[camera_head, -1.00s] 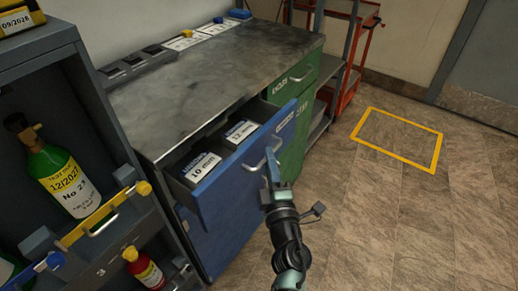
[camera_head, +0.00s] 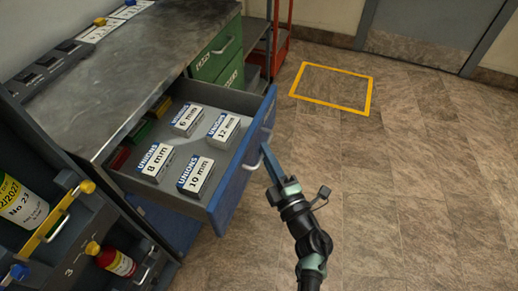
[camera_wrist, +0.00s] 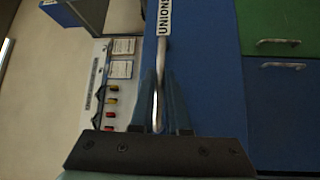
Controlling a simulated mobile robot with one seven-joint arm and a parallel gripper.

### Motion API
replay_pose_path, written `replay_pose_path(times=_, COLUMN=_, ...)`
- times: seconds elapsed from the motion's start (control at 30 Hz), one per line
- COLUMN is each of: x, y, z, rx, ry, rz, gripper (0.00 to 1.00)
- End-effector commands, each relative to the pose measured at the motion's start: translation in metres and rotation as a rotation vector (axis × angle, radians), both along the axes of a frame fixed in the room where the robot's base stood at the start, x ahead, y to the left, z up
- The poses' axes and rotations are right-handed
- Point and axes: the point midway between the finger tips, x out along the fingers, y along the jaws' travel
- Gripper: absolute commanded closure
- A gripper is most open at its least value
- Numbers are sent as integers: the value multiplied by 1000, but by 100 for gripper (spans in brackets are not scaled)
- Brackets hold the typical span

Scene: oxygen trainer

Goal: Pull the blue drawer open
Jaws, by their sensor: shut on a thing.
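The blue drawer (camera_head: 240,180) stands well out from the workbench in the head view, its inside in plain sight. Boxes lie in it, labelled UNIONS 6 mm (camera_head: 187,120), 12 mm (camera_head: 223,131), 8 mm (camera_head: 156,162) and 10 mm (camera_head: 196,175). My gripper (camera_head: 268,160) is at the drawer's front. In the wrist view, my gripper (camera_wrist: 160,105) is shut on the metal handle (camera_wrist: 162,60), with a finger on each side of it. The drawer front also shows there, with a UNIONS label.
Green drawers (camera_head: 217,52) beside it are closed. A dark rack (camera_head: 75,225) with a green cylinder and a red bottle (camera_head: 117,262) stands close at the left. The tiled floor (camera_head: 410,170) at the right is clear, with a yellow marked square (camera_head: 335,88).

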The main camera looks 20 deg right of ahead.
Motion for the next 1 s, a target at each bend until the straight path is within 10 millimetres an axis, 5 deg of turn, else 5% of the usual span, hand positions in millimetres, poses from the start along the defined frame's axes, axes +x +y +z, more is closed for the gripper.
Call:
replay_pose_path(times=0.33, x=0, y=0, z=-1, rx=-1, ry=1, rz=2, gripper=100)
replay_pose_path(times=0.37, x=0, y=0, z=-1, rx=-1, ry=1, rz=2, gripper=81)
replay_pose_path(times=0.5, x=0, y=0, z=0, rx=-1, ry=1, rz=2, gripper=57)
replay_pose_path(times=0.83, x=-3, y=-1, z=-1, rx=0, ry=1, rz=0, gripper=57)
replay_pose_path(times=1.0, x=-23, y=-4, z=-4, rx=0, ry=2, rz=-2, gripper=57)
